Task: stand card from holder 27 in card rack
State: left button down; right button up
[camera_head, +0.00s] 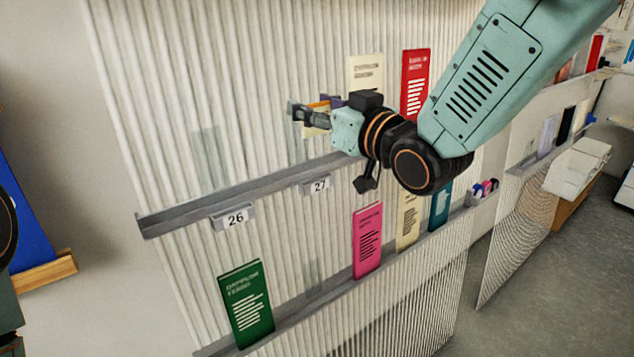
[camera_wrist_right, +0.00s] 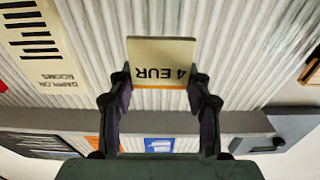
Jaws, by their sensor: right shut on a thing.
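My right gripper (camera_head: 306,116) is shut on a small cream card (camera_wrist_right: 162,50) in front of the ribbed panel, above the upper ledge. In the right wrist view the card sits between both fingertips (camera_wrist_right: 160,82) and reads "4 EUR" upside down, with an orange stripe. In the head view the gripper mostly hides the card. The label of holder 27 (camera_head: 320,186) is on the upper ledge, below the gripper; no card shows directly above it. I cannot make out the card rack for certain. My left gripper is not in view.
Label 26 (camera_head: 235,218) is left of 27. A cream card (camera_head: 365,72) and a red card (camera_head: 414,75) stand to the right. Green (camera_head: 246,305), pink (camera_head: 367,240) and other cards stand on the lower ledge. White boxes (camera_head: 577,165) are farther right.

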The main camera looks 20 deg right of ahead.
jog(key=shift+s, duration=0.15)
jog(key=shift+s+f, duration=0.1)
jog(key=shift+f, duration=0.1)
jog(key=f, duration=0.6)
jog(key=shift+w, duration=0.35)
jog(key=shift+s+f, duration=0.25)
jog(key=shift+f, duration=0.75)
jog(key=shift+s+a+f, duration=0.1)
jog(key=shift+s+f, duration=0.05)
jog(key=shift+f, duration=0.35)
jog(key=shift+w+f, duration=0.1)
jog(key=shift+w, duration=0.1)
jog(key=o, duration=0.8)
jog(key=shift+s, duration=0.15)
